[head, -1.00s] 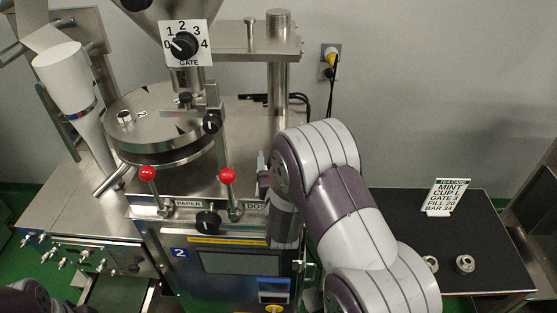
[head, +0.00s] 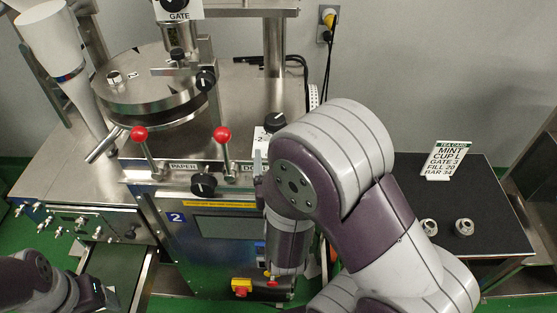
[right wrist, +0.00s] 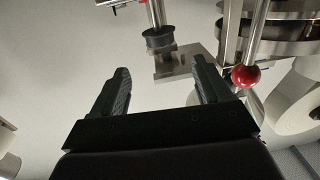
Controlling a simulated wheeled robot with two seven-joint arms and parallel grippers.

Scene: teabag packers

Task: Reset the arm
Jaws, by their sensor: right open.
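My right arm (head: 330,170) bends across the middle right of the head view, in front of the packing machine (head: 215,220). Its gripper is hidden there. In the right wrist view my right gripper (right wrist: 158,88) is open, with nothing between its two dark fingers. A red ball knob (right wrist: 246,76) on a metal rod shows to the right of the fingers in that view. Part of my left arm (head: 50,285) shows at the lower left of the head view, but its gripper is out of view.
The machine front carries two red-knobbed levers (head: 139,134) (head: 221,134), a black knob (head: 203,185) and a red-and-yellow button (head: 241,287). A black table (head: 480,190) at right holds a tea card (head: 448,158) and two small metal parts (head: 464,227) (head: 429,227).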

